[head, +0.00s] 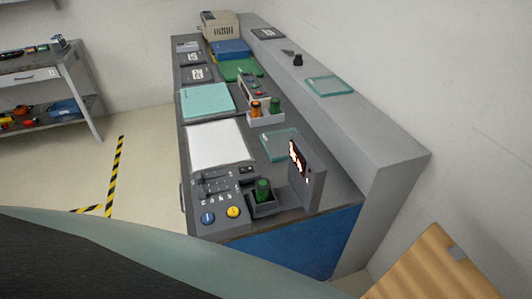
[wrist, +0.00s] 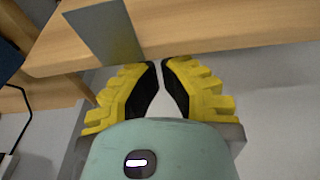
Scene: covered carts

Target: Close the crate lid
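My gripper (wrist: 160,64) has yellow stepped fingers with black pads. Its fingertips are close together with only a thin gap, and nothing shows between them. Just beyond the fingertips, the wrist view shows a light wooden edge (wrist: 215,35) with a flat grey plate (wrist: 106,32) on it. A wooden panel (head: 425,268) with a small grey piece shows at the lower right of the head view, cut off by the frame. I cannot tell whether this wood is the crate or its lid. Contact between fingers and wood cannot be made out.
A long grey workbench (head: 343,183) carries a white panel (head: 217,146), a control box (head: 215,214), trays and bottles. A blue panel (head: 300,246) closes its near end. A shelf table (head: 33,76) stands far left. Floor (head: 75,165) with striped tape is clear.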

